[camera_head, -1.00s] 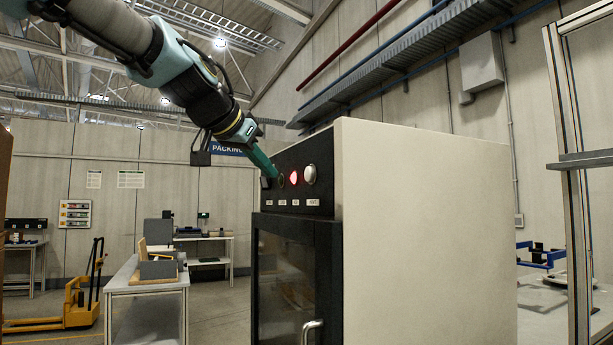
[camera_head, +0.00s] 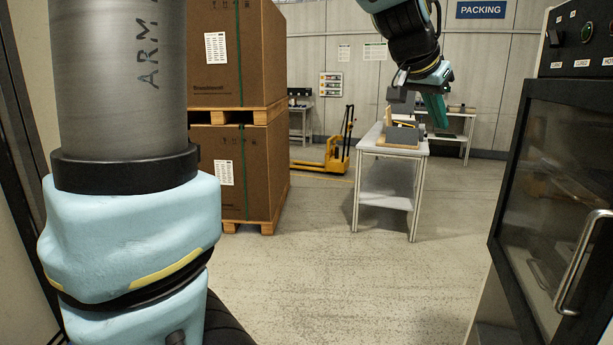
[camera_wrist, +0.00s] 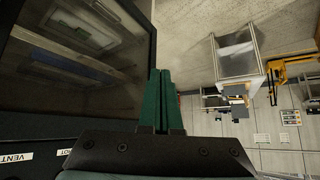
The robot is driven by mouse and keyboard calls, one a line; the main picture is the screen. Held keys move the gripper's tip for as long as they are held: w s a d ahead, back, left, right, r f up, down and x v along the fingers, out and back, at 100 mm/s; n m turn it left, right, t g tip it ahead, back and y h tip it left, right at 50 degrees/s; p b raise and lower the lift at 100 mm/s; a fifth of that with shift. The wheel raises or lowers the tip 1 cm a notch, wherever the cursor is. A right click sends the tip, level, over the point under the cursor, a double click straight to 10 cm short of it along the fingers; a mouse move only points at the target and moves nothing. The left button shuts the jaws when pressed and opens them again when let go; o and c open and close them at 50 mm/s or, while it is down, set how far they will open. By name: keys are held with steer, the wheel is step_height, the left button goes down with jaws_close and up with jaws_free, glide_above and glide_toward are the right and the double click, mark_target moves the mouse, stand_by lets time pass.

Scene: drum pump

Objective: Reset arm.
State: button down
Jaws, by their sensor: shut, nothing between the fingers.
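My gripper (camera_head: 436,110) is in the upper right of the head view, green fingers together and empty, pointing down. My forearm comes in from the top edge. In the wrist view, the green fingers (camera_wrist: 161,74) lie side by side with nothing between them. The dark cabinet door (camera_head: 513,160) with its glass pane and metal handle (camera_head: 577,262) is at the right of the head view. Its control panel (camera_head: 559,38) shows above, cut off by the frame edge. The gripper is left of the panel in the picture and apart from it.
Stacked cartons (camera_head: 241,60) on pallets stand at left centre. A table (camera_head: 386,196) with a grey box (camera_head: 402,134) is behind the gripper in the picture. A yellow pallet truck (camera_head: 325,163) stands farther back. The floor in the middle is clear.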

steer(key=a+f+n+g+y, duration=0.1)
steer(key=a+f+n+y, duration=0.45)
steer(key=a+f, duration=1.25)
steer(key=s+a+f+n+g, duration=0.1)
steer(key=s+a+f+n, duration=0.1)
steer(key=a, duration=0.5)
steer(key=s+a+f+n+g+y, duration=0.1)
steer(key=s+a+f+n, duration=0.1)
steer(key=s+a+f, duration=0.3)
steer(key=s+a, duration=0.1)
steer(key=a, duration=0.1)
steer(key=shift+a+f+n, duration=0.25)
steer(key=shift+a+n, duration=0.05)
steer(key=shift+n, duration=0.05)
steer(key=shift+s, duration=0.1)
